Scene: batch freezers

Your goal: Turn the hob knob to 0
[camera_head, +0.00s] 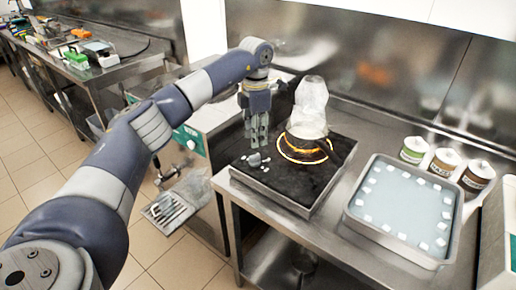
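The hob (289,196) is a black-topped unit on the steel counter, with a glowing orange ring under a pot. A small grey hob knob (254,159) shows at the left of its top; its marking is too small to read. My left gripper (257,143) points down just above the knob, close to it. I cannot tell whether it touches the knob or how far its fingers are apart. My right gripper is not in view.
A pale, see-through plume or cover (311,98) rises over the pot. A steel tray (353,222) with white cubes in liquid stands to the right, and several lidded tubs (445,162) stand behind it. A steel wall backs the counter.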

